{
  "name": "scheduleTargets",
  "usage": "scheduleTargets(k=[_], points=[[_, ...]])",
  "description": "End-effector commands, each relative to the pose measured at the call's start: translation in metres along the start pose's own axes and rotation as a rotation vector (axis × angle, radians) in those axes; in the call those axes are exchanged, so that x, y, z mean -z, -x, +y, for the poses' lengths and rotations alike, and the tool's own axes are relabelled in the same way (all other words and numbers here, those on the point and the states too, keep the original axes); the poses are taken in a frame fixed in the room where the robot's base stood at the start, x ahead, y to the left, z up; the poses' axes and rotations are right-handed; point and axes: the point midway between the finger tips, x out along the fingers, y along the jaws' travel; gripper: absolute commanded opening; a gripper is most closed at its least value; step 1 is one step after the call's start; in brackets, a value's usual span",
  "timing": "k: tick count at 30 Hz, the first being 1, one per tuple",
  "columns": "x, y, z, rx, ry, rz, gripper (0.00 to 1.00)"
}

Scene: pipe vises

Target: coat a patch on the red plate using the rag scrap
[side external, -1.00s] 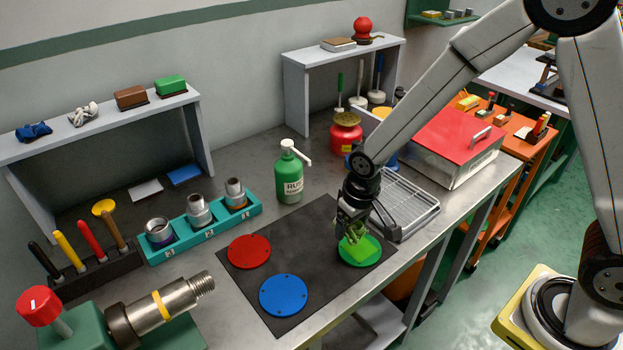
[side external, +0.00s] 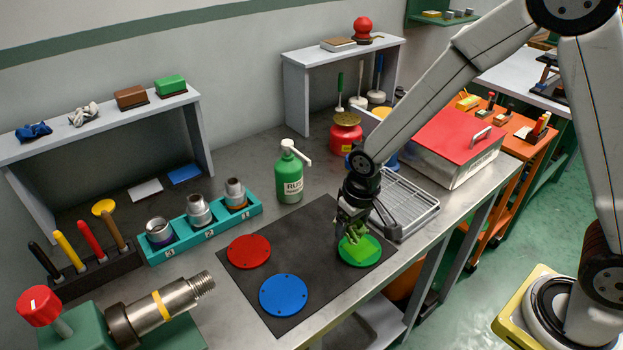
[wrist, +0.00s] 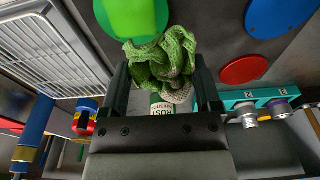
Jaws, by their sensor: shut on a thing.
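The red plate (side external: 249,251) lies flat at the left of the dark mat (side external: 310,236), and its top looks plain. It also shows at the right in the wrist view (wrist: 244,70). My gripper (side external: 352,230) is over the green plate (side external: 373,249), apart from the red one. It is shut on the rag scrap (wrist: 160,62), a crumpled mesh cloth, mostly green with a pale beige part. The rag is at or just above the green plate, where a brighter green patch (side external: 357,251) shows. I cannot tell whether they touch.
The blue plate (side external: 284,295) lies at the mat's front. A green pump bottle (side external: 290,176) stands behind the mat, beside a teal holder (side external: 163,248) with metal fittings. A wire rack tray (side external: 408,206) is close to my gripper's right. The mat between the plates is clear.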

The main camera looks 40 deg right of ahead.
Motion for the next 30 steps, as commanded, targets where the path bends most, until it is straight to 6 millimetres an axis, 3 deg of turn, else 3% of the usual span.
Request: scheduleTargets(k=[8,14,30], points=[[0.008,-0.001,-0.005,0.000,0.001,0.000,0.34],[0.028,-0.004,-0.021,0.001,0.003,0.000,0.34],[0.103,-0.012,-0.102,0.001,0.006,0.000,0.34]])
